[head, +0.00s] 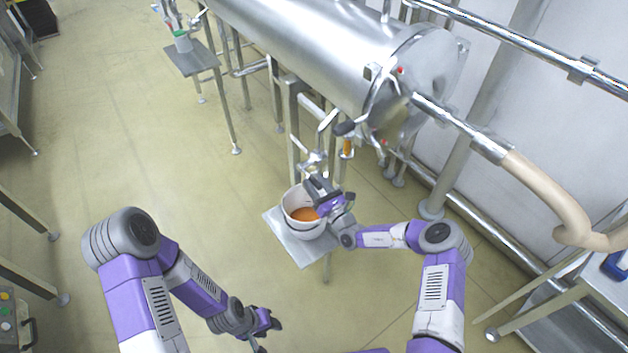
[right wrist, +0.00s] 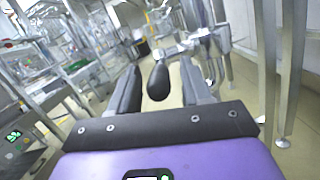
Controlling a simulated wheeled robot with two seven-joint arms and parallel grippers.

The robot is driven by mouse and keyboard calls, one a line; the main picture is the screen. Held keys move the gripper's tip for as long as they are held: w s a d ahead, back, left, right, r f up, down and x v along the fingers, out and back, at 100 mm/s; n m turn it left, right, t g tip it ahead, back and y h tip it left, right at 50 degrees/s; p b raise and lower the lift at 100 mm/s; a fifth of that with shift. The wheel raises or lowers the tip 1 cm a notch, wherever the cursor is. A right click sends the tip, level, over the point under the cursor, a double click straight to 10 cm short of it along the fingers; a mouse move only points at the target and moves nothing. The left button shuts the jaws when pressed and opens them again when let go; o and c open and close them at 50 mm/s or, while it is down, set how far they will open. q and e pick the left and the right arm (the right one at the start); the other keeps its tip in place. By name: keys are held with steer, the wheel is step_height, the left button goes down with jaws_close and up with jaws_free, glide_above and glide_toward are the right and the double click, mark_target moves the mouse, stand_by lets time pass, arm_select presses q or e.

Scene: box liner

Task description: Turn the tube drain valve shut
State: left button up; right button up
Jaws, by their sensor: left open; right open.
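The steel tube (head: 310,50) runs across the top of the head view, with pipework and a valve (head: 314,160) hanging below its near end. My right gripper (head: 314,186) is just below this valve, above the bucket's rim. In the right wrist view a black oval handle grip (right wrist: 158,82) shows between my two open fingers, or just beyond them; I cannot tell whether they touch it. A metal lever or pipe joins behind it. My left gripper (head: 266,328) is low in the head view, open and away from the valve.
A white bucket (head: 290,203) with orange liquid stands on a small metal shelf (head: 287,240) below the valve. A black-ended lever (head: 345,128) sticks out near the tube's end. A beige hose (head: 545,190) runs at right. Open floor (head: 150,140) lies at left.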

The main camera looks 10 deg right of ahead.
steer(key=p+v, duration=0.1)
steer(key=v, duration=0.5)
steer(key=shift+s, duration=0.1)
stand_by(0.3)
